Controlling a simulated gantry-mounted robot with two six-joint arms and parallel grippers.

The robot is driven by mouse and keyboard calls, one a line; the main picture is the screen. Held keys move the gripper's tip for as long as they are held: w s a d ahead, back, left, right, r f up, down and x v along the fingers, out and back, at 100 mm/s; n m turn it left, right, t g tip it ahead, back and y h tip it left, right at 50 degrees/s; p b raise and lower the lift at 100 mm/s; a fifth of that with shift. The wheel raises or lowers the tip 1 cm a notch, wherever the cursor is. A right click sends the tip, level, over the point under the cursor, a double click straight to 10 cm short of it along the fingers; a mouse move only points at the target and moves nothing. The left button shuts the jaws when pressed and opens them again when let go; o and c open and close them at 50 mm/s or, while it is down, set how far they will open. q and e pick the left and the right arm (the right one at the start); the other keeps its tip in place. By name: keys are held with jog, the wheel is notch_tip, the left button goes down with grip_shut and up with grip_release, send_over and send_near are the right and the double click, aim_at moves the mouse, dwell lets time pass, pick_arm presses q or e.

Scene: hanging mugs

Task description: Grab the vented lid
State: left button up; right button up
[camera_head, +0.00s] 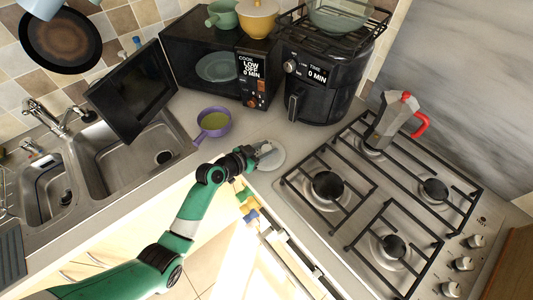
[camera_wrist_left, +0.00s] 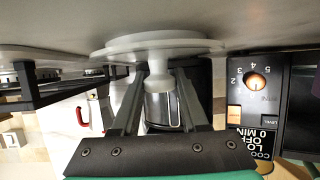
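The pale round lid (camera_head: 277,161) lies on the counter between the stove and the sink. In the left wrist view, the lid (camera_wrist_left: 120,48) appears upside down as a wide disc with a white knob. My left gripper (camera_head: 262,150) is at the lid, partly covering it in the head view. In the wrist view, the fingers of my left gripper (camera_wrist_left: 159,78) stand on either side of the knob, with small gaps seemingly left beside it. Vent holes cannot be made out. My right gripper is not in view.
A purple pan (camera_head: 214,123) stands left of the lid. The black air fryer (camera_head: 325,80) and microwave (camera_head: 205,62) stand behind. The gas stove (camera_head: 390,205) with a moka pot (camera_head: 393,122) is at the right. The sink (camera_head: 125,160) is at the left.

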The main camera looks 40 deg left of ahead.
aim_at(267, 148)
pick_arm(q)
grip_shut()
jog(key=shift+r, duration=0.1)
jog(key=shift+r, duration=0.3)
notch_tip(267, 148, up, 3)
jog(key=shift+s+d, duration=0.1)
jog(key=shift+d, duration=0.05)
jog(key=s+d+r+p, duration=0.7)
jog(key=s+d+r, duration=0.2)
jog(key=s, duration=0.1)
jog(key=shift+d+p, duration=0.15)
jog(key=shift+p, duration=0.2)
